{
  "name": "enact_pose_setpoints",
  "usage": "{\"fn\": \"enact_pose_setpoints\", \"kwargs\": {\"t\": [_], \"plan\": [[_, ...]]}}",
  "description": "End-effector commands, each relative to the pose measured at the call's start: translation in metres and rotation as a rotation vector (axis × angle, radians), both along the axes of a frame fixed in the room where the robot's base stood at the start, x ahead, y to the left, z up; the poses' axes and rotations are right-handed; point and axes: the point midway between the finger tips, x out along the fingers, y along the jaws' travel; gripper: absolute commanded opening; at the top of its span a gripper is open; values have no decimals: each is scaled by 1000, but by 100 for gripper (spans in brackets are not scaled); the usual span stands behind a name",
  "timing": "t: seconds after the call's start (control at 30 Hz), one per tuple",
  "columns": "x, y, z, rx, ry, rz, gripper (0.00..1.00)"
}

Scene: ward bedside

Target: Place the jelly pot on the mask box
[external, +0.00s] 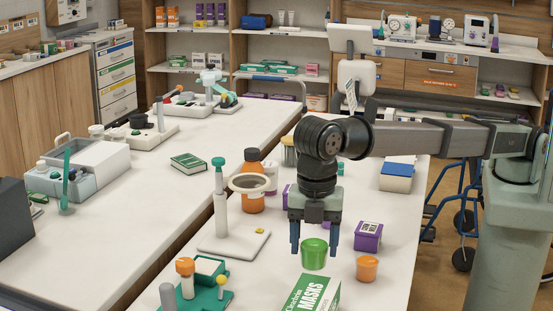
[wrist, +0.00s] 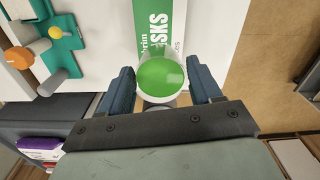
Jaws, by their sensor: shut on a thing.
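The jelly pot (external: 314,254) is a small green tub, upright. My gripper (external: 313,246) points down and is shut on it, with a blue-grey finger on each side. In the wrist view the green pot (wrist: 160,75) sits between the fingertips of my gripper (wrist: 162,84). The mask box (external: 312,294) is white and green with "MASKS" on it, at the bottom edge of the external view. The mask box (wrist: 150,28) also shows just beyond the pot in the wrist view, partly hidden by it. I cannot tell the pot's exact height above the table.
An orange pot (external: 367,268) and a purple box (external: 368,236) stand right of my gripper. A white stand with a ring (external: 233,242) and an orange bottle (external: 252,200) are to the left. A teal stand with knobs (external: 208,295) is at front left.

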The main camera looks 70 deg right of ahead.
Motion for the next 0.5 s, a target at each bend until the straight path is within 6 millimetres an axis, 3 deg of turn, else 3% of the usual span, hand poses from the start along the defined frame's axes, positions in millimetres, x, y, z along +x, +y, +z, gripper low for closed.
{"fn": "enact_pose_setpoints", "kwargs": {"t": [0.13,0.5], "plan": [[0,-1,-25,0,0,1,31],[0,-1,-60,0,0,1,31]]}}
